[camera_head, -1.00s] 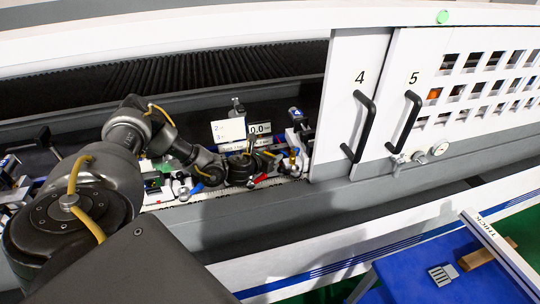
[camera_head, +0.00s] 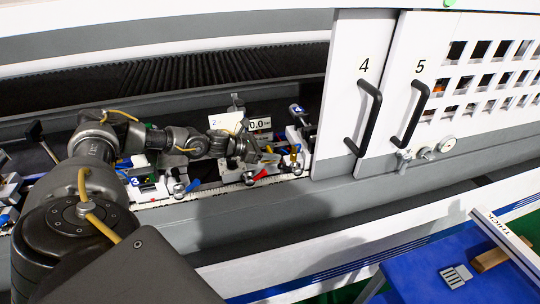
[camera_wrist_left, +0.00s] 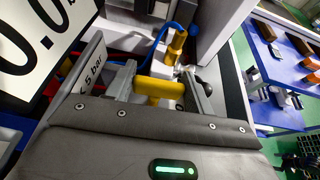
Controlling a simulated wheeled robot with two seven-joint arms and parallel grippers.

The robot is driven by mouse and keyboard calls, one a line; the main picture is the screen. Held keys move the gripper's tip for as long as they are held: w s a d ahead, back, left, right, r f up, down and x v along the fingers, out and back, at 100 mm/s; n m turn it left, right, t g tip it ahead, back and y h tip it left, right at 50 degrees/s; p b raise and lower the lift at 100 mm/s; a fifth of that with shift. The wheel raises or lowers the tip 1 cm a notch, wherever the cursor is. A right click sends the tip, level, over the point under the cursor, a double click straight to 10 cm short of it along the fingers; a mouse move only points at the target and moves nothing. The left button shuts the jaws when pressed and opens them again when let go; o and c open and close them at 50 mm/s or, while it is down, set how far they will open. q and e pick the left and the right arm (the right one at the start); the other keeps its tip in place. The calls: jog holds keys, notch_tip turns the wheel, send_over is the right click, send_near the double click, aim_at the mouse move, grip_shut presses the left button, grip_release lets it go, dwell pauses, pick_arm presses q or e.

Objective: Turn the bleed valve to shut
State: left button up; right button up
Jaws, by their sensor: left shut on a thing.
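The bleed valve has a yellow handle (camera_wrist_left: 160,88), which shows in the wrist view between the fingers of my left gripper (camera_wrist_left: 160,92). A yellow upright part (camera_wrist_left: 176,46) stands just beyond it, beside a blue hose. My left gripper is shut on the yellow handle; the fingers partly cover it. In the head view my left gripper (camera_head: 264,157) reaches in from the left, low in the machine's opening. There the handle is too small and covered to make out its angle. My right gripper is not in view.
A "0.0" bar display (camera_head: 260,124) stands close behind the gripper, and it fills the left of the wrist view. White doors 4 (camera_head: 345,100) and 5 (camera_head: 400,105) close the machine to the right. A red lever (camera_head: 256,177) lies just below the gripper. A blue table (camera_head: 420,265) stands at front right.

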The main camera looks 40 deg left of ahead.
pick_arm(q)
jog(key=shift+m+h, duration=0.3)
jog(key=shift+m, duration=0.1)
jog(key=shift+g, duration=0.3)
jog(key=o, duration=1)
jog(key=shift+b, duration=0.35)
jog(key=b+v, duration=0.4)
jog(key=v, duration=0.6)
jog(key=shift+f, duration=0.15)
jog(key=shift+s+a+r, duration=0.3)
